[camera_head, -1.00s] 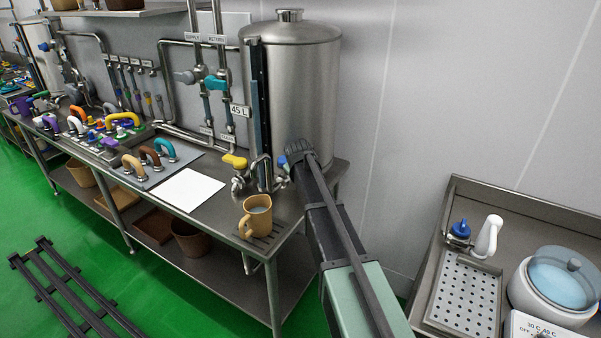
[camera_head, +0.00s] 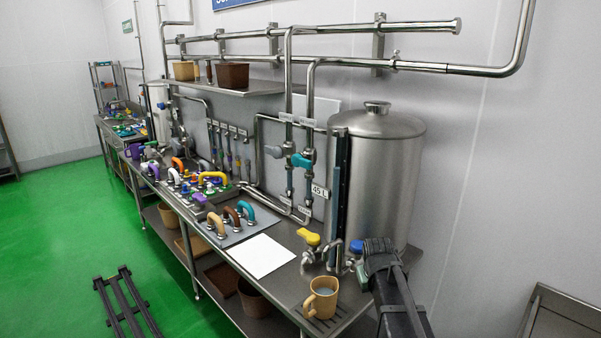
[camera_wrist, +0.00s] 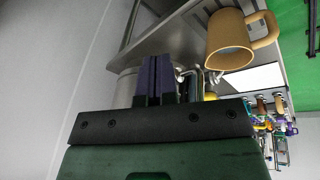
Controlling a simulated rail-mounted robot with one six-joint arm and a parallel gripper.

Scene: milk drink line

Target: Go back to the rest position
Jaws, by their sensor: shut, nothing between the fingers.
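My gripper (camera_wrist: 156,62) shows in the wrist view with its two dark fingers side by side and closed, with nothing between them. In the head view my dark arm rises from the bottom right, its end in front of the lower part of the steel tank (camera_head: 372,170) and just right of a blue valve knob (camera_head: 357,246); the fingertips cannot be made out there. A tan mug (camera_head: 321,298) with pale liquid stands upright on the slotted grate at the bench's near end. The mug also shows in the wrist view (camera_wrist: 232,45), apart from the fingers.
A yellow-handled valve (camera_head: 308,236) sits at the tank's foot. A white sheet (camera_head: 262,256) and a panel of coloured handles (camera_head: 232,224) lie farther left on the bench. Pipes and a shelf (camera_head: 250,88) run above. A steel sink edge (camera_head: 570,310) is at bottom right.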

